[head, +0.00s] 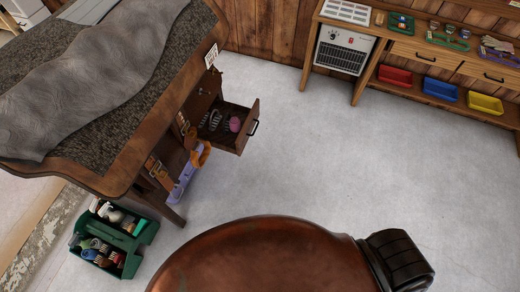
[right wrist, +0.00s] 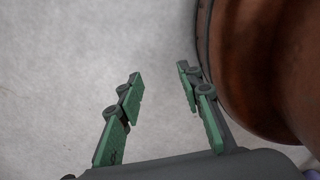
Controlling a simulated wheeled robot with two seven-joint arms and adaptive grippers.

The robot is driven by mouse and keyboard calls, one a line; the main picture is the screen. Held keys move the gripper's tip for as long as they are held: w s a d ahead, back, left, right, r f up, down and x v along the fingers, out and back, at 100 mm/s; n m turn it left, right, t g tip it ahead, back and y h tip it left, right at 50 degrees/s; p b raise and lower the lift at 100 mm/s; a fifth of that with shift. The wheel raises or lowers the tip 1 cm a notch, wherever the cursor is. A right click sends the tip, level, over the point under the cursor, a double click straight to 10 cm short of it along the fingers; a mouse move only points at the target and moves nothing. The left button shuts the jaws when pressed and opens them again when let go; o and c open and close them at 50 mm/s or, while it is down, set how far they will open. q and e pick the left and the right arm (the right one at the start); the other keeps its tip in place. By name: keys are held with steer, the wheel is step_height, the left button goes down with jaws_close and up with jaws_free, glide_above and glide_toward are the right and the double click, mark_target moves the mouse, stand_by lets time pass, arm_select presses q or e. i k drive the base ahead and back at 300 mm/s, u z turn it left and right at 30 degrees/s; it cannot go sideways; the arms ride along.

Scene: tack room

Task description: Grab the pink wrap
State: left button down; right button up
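A small pink roll, seemingly the pink wrap (head: 234,124), lies in an open drawer (head: 242,141) in the head view. The drawer sticks out from the side of a dark wooden stand. Grey metal items lie beside the pink roll, to its left. My right gripper (right wrist: 158,75) is open in the right wrist view, with nothing between its green-padded fingers and pale floor beyond them. The pink roll is not in the right wrist view. Neither gripper shows in the head view, and my left gripper is out of sight.
A grey cover (head: 90,95) lies over the stand's top. A green caddy (head: 132,238) with bottles stands on the floor. A wooden bench (head: 405,45) with coloured bins is at the back right. The middle floor is clear.

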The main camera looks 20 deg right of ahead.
mark_target(235, 124)
steer(key=u, duration=0.75)
steer(key=k, duration=0.15)
steer(key=z, duration=1.5)
steer(key=i, duration=1)
steer(key=u, duration=0.9)
